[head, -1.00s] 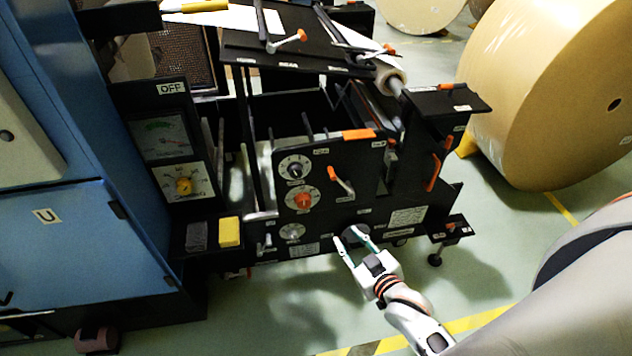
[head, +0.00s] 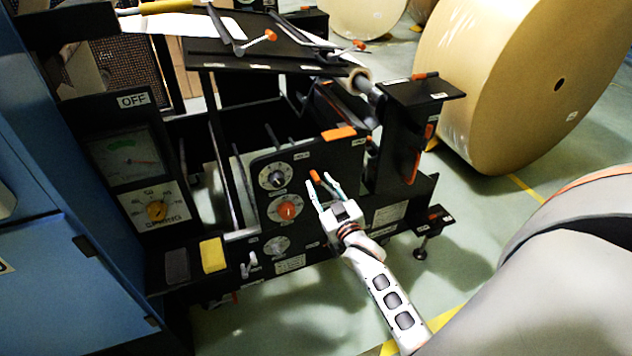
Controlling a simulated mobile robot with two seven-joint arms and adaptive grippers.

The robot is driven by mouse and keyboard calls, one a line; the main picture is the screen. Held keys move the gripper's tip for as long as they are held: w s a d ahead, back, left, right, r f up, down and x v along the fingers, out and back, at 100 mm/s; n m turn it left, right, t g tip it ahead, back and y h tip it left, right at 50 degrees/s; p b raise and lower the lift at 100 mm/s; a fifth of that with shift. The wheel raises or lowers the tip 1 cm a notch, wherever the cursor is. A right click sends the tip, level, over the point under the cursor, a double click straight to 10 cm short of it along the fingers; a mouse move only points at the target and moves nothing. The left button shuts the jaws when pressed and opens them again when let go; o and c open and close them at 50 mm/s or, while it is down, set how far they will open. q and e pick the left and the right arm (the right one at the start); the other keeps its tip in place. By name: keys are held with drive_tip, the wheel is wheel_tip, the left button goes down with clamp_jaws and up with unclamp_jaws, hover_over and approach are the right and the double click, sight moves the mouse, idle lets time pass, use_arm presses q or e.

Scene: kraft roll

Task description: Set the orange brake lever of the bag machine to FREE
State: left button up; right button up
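The bag machine (head: 252,180) is a black-framed unit with dials and small labels too fine to read. On its front panel a lever with an orange grip (head: 315,176) sits right of the two upper dials. My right gripper (head: 320,181) is in front of this lever, its two fingers apart and pointing up at it. The orange grip shows at the fingertips; I cannot tell whether they touch. The gripper hides the lever's lower part. Other orange-marked parts are an upright orange handle (head: 413,168) at the right and an orange tab (head: 338,133) on the panel top. My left gripper is not in view.
A yellow block (head: 213,255) and a dark block (head: 177,266) lie on a ledge. A large kraft roll (head: 510,85) stands at the back right. Floor in front of the machine is clear.

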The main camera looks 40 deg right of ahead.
drive_tip(key=shift+x, duration=0.95)
drive_tip(key=shift+w, duration=0.25)
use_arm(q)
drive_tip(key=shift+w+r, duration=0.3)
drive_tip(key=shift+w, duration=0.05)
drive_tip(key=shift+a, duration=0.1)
use_arm(e)
clamp_jaws()
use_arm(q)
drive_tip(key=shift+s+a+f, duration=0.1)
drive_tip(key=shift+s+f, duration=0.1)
